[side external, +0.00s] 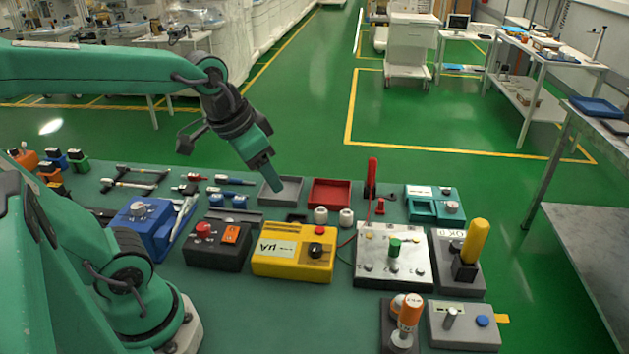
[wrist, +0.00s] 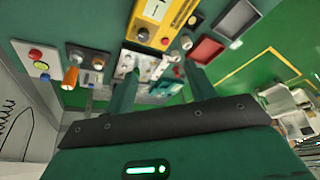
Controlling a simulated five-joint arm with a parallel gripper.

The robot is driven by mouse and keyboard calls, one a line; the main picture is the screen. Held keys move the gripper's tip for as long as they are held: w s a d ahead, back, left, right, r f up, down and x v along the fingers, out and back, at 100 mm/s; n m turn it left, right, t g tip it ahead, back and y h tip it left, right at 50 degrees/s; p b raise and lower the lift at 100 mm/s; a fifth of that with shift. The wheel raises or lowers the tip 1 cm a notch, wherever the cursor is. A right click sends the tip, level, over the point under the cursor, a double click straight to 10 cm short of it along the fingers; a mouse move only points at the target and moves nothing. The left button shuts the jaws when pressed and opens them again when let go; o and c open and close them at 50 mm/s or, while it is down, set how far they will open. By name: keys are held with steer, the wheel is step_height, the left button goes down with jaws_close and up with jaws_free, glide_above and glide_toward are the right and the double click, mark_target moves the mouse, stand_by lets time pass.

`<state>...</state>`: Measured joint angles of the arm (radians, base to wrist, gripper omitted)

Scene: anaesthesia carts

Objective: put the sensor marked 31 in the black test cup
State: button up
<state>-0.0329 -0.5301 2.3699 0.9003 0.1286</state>
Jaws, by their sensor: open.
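No marking 31 is legible, so I cannot tell which part is the sensor. Two small whitish cylinders (side external: 333,216) stand behind the yellow box. An orange-and-white cylinder (side external: 410,312) stands upright at the front right; it also shows in the wrist view (wrist: 70,77). I cannot clearly pick out the black test cup; a small dark holder (side external: 371,189) stands by the red upright probe (side external: 373,170). My gripper (side external: 270,184) hangs above the back of the table near the grey tray. In the wrist view its two fingers (wrist: 160,85) are apart with nothing held between them.
A grey tray (side external: 281,187) and a red tray (side external: 330,192) lie at the back. A yellow box (side external: 291,265), black box (side external: 217,256), blue box (side external: 142,224) and metal panel (side external: 390,274) crowd the middle. A tall yellow handle (side external: 474,243) rises at right. The front middle is clear.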

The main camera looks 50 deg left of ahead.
steer(key=w+a+f+m+g, duration=0.25)
steer(key=w+f, duration=0.25)
steer(key=w, duration=0.6)
steer(key=m+g, duration=0.2)
glide_above(321, 210)
steer(key=f, duration=1)
steer(key=shift+s, duration=0.25)
steer(key=shift+w+a+f, duration=0.1)
steer(key=shift+w+f, duration=0.05)
steer(key=shift+f, duration=0.2)
steer(key=shift+f, duration=1.3)
steer(key=shift+f, duration=0.1)
steer(key=shift+f, duration=2.5)
steer(key=shift+c, duration=0.2)
